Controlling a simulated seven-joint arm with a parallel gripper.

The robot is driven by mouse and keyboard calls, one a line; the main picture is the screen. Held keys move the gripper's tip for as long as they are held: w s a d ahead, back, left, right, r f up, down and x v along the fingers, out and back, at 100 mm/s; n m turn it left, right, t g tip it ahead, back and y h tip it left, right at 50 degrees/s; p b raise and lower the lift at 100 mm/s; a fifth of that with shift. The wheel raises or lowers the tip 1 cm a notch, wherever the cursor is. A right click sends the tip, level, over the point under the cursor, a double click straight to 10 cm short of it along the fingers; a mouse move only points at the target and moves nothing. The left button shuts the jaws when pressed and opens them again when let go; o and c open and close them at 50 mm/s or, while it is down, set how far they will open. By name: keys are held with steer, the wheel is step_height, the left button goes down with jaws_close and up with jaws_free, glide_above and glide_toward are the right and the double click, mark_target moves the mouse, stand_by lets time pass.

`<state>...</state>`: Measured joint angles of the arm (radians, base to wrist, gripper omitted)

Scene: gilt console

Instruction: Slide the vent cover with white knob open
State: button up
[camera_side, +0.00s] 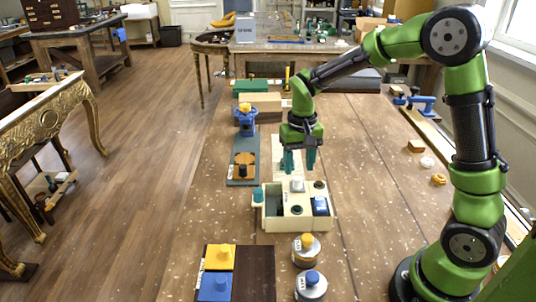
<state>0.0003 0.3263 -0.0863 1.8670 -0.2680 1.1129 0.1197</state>
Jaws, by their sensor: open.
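A cream box (282,220) stands on the wooden workbench. A small whitish piece (297,186) sits on its top toward the back; it may be the white knob of the vent cover, but it is too small to be sure. The cover's edges and how far it is slid cannot be made out. My gripper (299,168) points down just above and behind this whitish piece. Its teal fingers are apart, with nothing seen between them.
The box also carries a blue piece (320,206), dark knobs (296,210) and a teal knob (258,196). Yellow (219,258) and blue (215,287) blocks and two round knobbed canisters (306,250) stand in front. A grey board (243,170) lies left. The bench's right side is mostly clear.

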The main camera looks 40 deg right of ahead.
mark_target(298, 178)
steer(key=shift+f, duration=2.15)
steer(key=shift+c, duration=0.3)
